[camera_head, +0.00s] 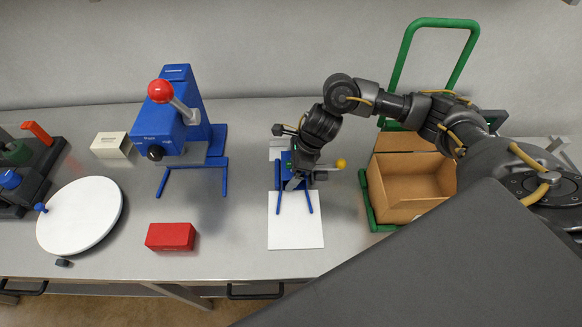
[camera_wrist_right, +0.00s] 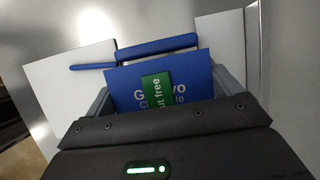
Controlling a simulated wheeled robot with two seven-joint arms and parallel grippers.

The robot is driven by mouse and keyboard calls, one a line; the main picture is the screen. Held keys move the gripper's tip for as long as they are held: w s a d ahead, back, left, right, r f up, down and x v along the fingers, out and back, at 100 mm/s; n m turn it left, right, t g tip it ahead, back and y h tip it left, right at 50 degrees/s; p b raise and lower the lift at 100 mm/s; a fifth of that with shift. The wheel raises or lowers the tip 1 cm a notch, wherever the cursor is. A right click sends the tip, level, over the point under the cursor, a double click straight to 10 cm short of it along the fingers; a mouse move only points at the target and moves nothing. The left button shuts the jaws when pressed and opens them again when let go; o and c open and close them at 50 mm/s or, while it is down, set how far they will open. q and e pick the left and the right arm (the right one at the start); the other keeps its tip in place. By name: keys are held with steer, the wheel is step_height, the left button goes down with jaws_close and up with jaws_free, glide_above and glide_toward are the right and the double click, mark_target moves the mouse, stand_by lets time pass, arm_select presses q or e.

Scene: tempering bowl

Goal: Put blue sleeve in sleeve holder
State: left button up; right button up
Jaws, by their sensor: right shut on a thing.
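My right gripper (camera_head: 293,176) is shut on the blue sleeve (camera_wrist_right: 196,76), above the white sheet on the counter. In the wrist view the sleeve stands between the two fingers (camera_wrist_right: 165,92), its lettering partly covered by a green label (camera_wrist_right: 156,90) ending in "free". In the head view the wrist hides most of it. Blue bars (camera_head: 279,203) lie by the gripper on the white sheet (camera_head: 296,236); a blue bar also shows behind the sleeve in the wrist view (camera_wrist_right: 157,46). I cannot tell for certain which thing is the sleeve holder. My left gripper is out of view.
A blue lever press (camera_head: 183,84), a red box (camera_head: 170,237), a pale slotted block (camera_head: 111,145) and a white turntable (camera_head: 80,218) stand to the left. A cardboard box (camera_head: 405,190) sits on a green-handled carrier at right. Counter between press and sheet is clear.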

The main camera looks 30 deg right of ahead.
steer(key=shift+a, duration=0.15)
stand_by(0.9)
steer(key=shift+b, duration=0.55)
stand_by(0.5)
steer(key=o, duration=0.7)
steer(key=b+v, duration=0.1)
steer(key=v, duration=0.8)
steer(key=shift+r, duration=0.2)
steer(key=shift+s+d+r, duration=0.1)
steer(key=shift+d+r, duration=0.2)
steer(key=shift+r, duration=0.35)
